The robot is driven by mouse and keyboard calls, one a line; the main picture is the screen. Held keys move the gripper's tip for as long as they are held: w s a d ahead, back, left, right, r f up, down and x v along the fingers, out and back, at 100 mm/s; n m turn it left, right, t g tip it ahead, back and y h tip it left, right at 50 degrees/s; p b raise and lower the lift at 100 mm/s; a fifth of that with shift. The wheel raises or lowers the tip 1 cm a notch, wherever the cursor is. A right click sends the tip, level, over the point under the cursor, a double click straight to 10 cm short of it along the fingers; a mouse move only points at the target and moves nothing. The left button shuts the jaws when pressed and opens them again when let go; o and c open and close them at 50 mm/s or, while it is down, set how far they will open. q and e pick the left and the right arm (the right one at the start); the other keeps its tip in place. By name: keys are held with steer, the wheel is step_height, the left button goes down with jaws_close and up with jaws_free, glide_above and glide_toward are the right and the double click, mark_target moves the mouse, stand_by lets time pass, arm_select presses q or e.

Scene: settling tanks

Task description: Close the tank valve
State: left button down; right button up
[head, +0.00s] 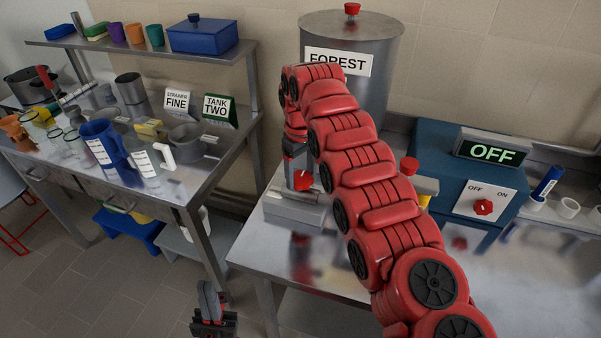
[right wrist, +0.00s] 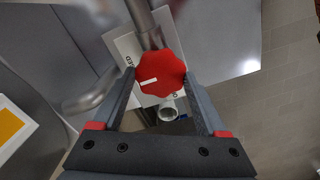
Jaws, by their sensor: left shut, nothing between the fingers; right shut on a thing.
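The tank valve is a red lobed knob (head: 302,180) with a white pointer line. It sits low in front of the steel tank (head: 385,75) labelled FOREST. In the right wrist view the knob (right wrist: 160,74) is between my fingers, its pointer line lying nearly level toward the left. A white plate (right wrist: 127,46) behind it carries lettering that is mostly hidden. My right gripper (head: 299,168) is shut on the knob; it also shows in the right wrist view (right wrist: 161,82). My left gripper (head: 209,292) is shut and empty, low over the floor.
A blue unit with a lit OFF display (head: 491,152) and a red OFF/ON knob (head: 483,207) stands right of my right arm. A left bench (head: 185,192) holds jugs, beakers and signs. A blue step stool (head: 128,228) is below it.

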mark_target(300, 177)
steer(key=shift+w+r, duration=0.1)
steer(key=o, duration=1.3)
step_height(300, 177, up, 17)
steer(key=p, duration=1.6)
steer(key=shift+r, duration=0.15)
